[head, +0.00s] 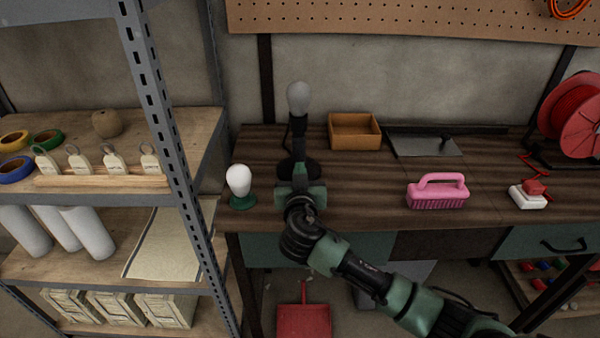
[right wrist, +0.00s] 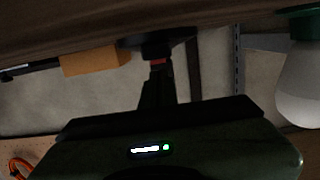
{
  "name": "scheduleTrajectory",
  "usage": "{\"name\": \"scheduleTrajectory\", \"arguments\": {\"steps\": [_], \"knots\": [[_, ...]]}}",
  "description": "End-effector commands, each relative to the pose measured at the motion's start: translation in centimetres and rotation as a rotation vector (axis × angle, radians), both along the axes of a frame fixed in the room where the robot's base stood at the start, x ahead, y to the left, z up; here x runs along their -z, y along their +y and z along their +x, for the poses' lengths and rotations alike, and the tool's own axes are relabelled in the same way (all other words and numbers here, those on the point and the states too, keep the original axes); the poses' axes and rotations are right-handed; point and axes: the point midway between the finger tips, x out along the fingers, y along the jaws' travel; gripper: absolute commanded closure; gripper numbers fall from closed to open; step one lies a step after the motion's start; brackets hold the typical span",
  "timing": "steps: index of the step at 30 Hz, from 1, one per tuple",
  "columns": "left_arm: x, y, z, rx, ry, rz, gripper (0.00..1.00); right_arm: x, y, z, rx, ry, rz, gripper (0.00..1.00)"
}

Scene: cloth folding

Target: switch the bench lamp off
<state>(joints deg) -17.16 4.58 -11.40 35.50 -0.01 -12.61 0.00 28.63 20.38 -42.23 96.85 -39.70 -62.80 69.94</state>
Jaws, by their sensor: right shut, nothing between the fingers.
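A black lamp stands upright on the dark wooden bench, with a dull grey bulb (head: 298,98) that shows no glow. Its round black base also shows in the right wrist view (right wrist: 155,38), with a small red part (right wrist: 158,62) just by my fingertips. A second lamp (head: 238,180), with a white bulb and green base, stands to the left; its bulb also shows in the right wrist view (right wrist: 300,85). I cannot tell whether it is lit. My right gripper (head: 299,163) is shut and empty, right in front of the black lamp; contact is unclear. My left gripper is out of view.
On the bench (head: 350,205) are an orange-brown tray (head: 355,132), a pink brush (head: 438,191), a red-and-white block (head: 530,194) and a red cable reel (head: 572,115). A metal shelf (head: 165,130) stands at the left. The bench between lamps and brush is clear.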

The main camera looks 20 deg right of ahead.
Motion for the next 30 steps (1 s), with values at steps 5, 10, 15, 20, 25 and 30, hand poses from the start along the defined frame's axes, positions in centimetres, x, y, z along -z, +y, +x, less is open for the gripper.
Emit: {"name": "scheduleTrajectory", "arguments": {"steps": [5, 10, 15, 20, 25, 30], "knots": [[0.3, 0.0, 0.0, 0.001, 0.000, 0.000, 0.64, 0.5, 0.0, 0.1, 0.000, -0.001, 0.001, 1.00], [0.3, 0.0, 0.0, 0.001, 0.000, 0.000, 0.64, 0.5, 0.0, 0.0, 0.000, 0.000, 0.000, 1.00], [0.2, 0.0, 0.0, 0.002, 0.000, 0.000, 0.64, 0.5, 0.1, 0.1, 0.000, 0.008, 0.004, 1.00], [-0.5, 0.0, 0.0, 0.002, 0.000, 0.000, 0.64, 0.7, 0.2, 0.2, 0.001, 0.061, 0.026, 1.00], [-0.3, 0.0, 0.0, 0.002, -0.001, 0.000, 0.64, 0.8, 0.1, 0.2, 0.000, 0.063, 0.017, 1.00], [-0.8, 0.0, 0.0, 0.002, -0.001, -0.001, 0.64, 0.0, -0.2, 0.5, 0.001, 0.062, 0.018, 1.00]]}}
